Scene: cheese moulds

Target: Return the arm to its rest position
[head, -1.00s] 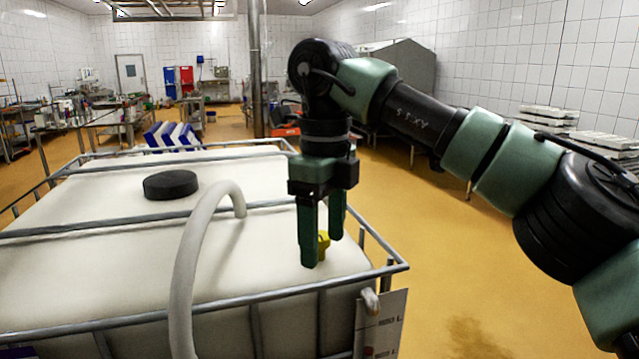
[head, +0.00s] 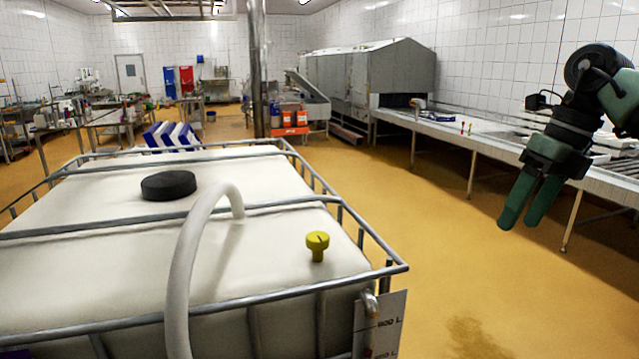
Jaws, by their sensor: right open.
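My right gripper (head: 520,222) hangs at the right side of the head view, fingers pointing down and slightly left. It is open and empty, in the air over the yellow floor, well to the right of the tank. The yellow knob (head: 317,243) stands upright on the white tank top (head: 270,262), near its right edge, with nothing touching it. My left gripper does not show.
A metal cage rail (head: 375,275) runs around the tank. A pale hose (head: 185,270) arches over its front, and a black lid (head: 169,185) sits on top. A long conveyor table (head: 455,140) stands behind my right gripper. Yellow floor (head: 440,270) between is clear.

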